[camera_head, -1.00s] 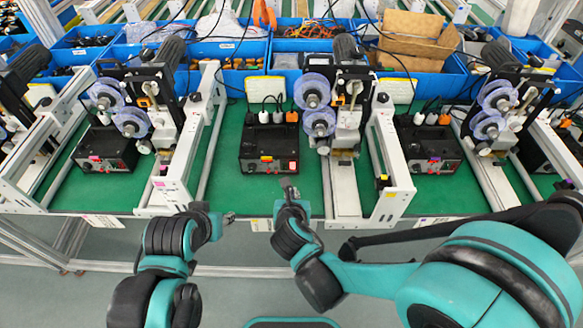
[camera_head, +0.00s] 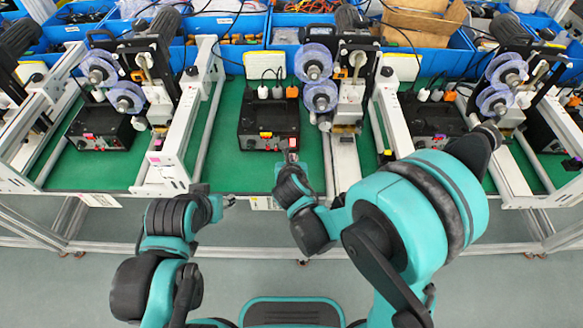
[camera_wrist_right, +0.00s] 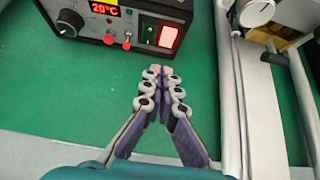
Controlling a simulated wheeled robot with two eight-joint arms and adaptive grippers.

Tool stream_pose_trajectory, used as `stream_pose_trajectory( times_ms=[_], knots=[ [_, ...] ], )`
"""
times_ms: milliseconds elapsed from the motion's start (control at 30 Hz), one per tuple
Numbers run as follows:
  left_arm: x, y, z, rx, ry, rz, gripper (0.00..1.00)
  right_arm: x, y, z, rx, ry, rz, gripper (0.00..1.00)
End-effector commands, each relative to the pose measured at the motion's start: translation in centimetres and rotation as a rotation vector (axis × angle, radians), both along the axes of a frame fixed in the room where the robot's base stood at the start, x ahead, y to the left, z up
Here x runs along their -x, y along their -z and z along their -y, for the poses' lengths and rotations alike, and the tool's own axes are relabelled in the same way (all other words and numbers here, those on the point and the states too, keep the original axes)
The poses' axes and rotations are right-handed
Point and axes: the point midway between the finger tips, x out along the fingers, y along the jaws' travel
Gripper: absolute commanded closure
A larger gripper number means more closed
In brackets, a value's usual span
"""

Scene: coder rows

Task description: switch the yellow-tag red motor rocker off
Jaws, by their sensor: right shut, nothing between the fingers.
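The middle black control box (camera_head: 262,120) stands on the green bench and bears a yellow tag (camera_head: 266,134). In the head view the right gripper (camera_head: 291,157) is at the box's lower right. My left gripper (camera_head: 230,200) hangs before the bench edge; its jaws are too small to judge.
A white rail (camera_head: 393,120) and a spool machine (camera_head: 345,95) stand right of the box. Similar boxes stand left (camera_head: 100,128) and right (camera_head: 432,118). Green bench lies clear left of the middle box.

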Motion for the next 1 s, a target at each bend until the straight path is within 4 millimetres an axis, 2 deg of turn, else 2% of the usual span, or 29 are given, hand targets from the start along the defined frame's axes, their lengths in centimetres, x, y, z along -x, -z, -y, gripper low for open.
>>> stream_pose_trajectory(
  times_ms=[100, 300, 700, 833, 1000],
  knots=[
    [0.0, 0.5, 0.0, 0.0, 0.0, 0.0, 0.6, -2.0, 0.0, 0.1, -0.001, 0.002, 0.0, 1.0],
    [0.0, 0.8, 0.0, 0.0, 0.0, 0.0, 0.6, -3.8, -0.4, 0.0, -0.001, 0.001, 0.0, 1.0],
    [0.0, 0.8, 0.0, 0.0, 0.0, 0.0, 0.6, -4.2, -0.5, 0.0, -0.001, 0.0, 0.0, 1.0],
    [0.0, 0.7, 0.0, 0.0, 0.0, 0.0, 0.6, -5.1, -1.0, 0.0, -0.002, 0.001, 0.0, 1.0],
    [0.0, 0.7, 0.0, 0.0, 0.0, 0.0, 0.6, -4.9, -0.9, 0.0, -0.001, 0.0, 0.0, 1.0]
  ],
)
